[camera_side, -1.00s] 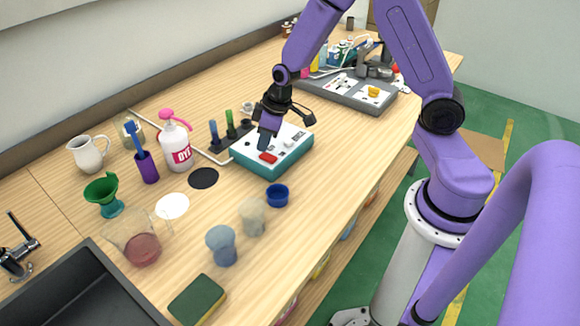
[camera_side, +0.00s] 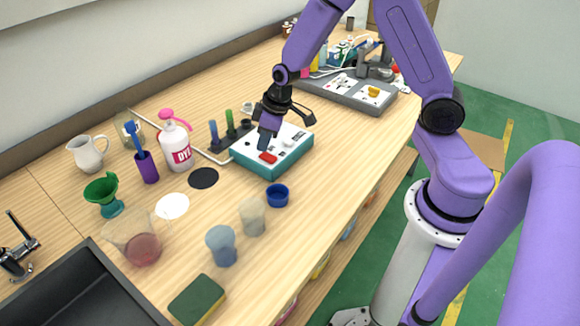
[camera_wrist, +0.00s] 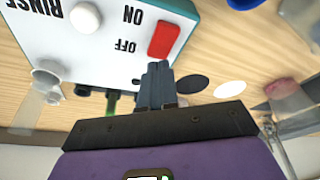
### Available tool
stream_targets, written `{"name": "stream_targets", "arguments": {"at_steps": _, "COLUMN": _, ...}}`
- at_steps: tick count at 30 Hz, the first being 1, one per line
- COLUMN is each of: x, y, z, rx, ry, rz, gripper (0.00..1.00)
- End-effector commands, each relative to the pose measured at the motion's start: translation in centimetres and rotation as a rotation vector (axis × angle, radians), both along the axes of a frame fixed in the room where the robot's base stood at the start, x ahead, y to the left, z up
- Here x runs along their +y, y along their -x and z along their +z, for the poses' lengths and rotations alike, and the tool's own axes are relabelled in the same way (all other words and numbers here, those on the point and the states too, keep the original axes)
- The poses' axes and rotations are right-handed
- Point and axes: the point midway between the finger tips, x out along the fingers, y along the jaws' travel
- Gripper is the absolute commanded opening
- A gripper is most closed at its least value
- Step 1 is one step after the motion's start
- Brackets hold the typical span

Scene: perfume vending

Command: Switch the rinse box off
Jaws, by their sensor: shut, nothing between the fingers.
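The rinse box (camera_side: 258,161) is a teal box with a white top, standing on the wooden counter. In the wrist view its white top (camera_wrist: 95,45) carries the words RINSE, ON and OFF upside down, a white round knob (camera_wrist: 84,17) and a red rocker switch (camera_wrist: 163,40). The red switch also shows in the side view (camera_side: 268,158). My gripper (camera_wrist: 158,68) is shut and empty, its fingertips right at the OFF-side end of the red switch. I cannot tell whether they touch it, or which way the switch is tipped.
A blue cup (camera_side: 277,196) stands just in front of the box. A white DYE bottle (camera_side: 177,148) and blue and green uprights (camera_side: 222,130) stand left of it. A grey panel (camera_side: 352,90) lies behind right. Cloudy cups (camera_side: 221,246) and a sponge (camera_side: 197,299) are nearer the front.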

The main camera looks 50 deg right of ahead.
Motion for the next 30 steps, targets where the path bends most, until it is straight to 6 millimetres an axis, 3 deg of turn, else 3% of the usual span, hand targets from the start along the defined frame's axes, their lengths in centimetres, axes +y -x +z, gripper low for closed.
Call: {"name": "stream_targets", "arguments": {"at_steps": 30, "x": 0.0, "y": -0.02, "z": -0.75, "rx": 0.0, "ry": -0.001, "rz": 0.0, "gripper": 0.0}}
